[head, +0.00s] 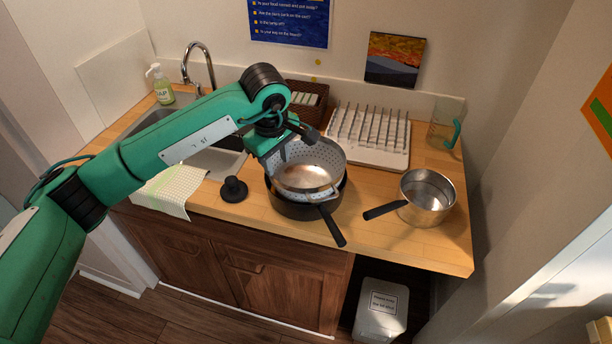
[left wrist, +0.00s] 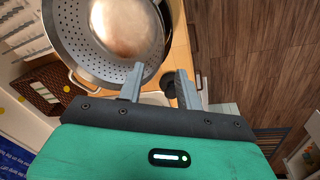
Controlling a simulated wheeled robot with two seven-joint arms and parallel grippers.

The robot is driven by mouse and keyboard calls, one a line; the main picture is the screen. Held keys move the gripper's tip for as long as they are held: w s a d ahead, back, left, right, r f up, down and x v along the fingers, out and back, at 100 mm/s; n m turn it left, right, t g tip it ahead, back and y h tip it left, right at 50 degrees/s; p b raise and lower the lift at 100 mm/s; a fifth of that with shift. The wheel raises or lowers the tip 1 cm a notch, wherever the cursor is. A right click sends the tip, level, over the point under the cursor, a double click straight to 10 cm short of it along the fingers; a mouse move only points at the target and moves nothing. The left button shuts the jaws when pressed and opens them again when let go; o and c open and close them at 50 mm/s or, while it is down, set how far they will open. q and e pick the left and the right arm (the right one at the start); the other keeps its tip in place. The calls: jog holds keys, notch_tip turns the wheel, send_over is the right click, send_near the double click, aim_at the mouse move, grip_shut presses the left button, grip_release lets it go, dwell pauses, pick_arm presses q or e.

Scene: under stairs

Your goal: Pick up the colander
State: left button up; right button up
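The colander (head: 312,160) is a grey metal bowl with small holes and a shiny bottom. It rests in a dark pan (head: 290,208) on the wooden counter. My left gripper (head: 284,150) is at the colander's back-left rim. In the left wrist view, the colander (left wrist: 88,35) fills the upper left. There my left gripper (left wrist: 160,78) has its fingers apart, one overlapping the colander's edge and the other outside it. I cannot tell whether either finger touches the rim. My right gripper is not in view.
A saucepan (head: 428,196) stands to the right, its handle pointing left. A black lid-like knob (head: 233,189) sits left of the pan. Behind are a dish rack (head: 370,150), a basket (head: 308,101) and a measuring jug (head: 445,124).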

aim_at(278, 179)
pick_arm(q)
jog(key=f, duration=0.3)
jog(key=f+p, duration=0.1)
jog(key=shift+w+f, duration=0.25)
jog(key=shift+w, duration=0.1)
jog(key=shift+w+f+p, duration=0.1)
jog(key=shift+f+p, duration=0.4)
jog(key=shift+p, duration=0.1)
jog(key=f+p, duration=0.2)
jog(key=f, duration=0.1)
jog(key=shift+w, duration=0.3)
jog(key=shift+w+f, duration=0.1)
jog(key=shift+f, duration=0.5)
grip_shut()
jog(key=shift+w, duration=0.1)
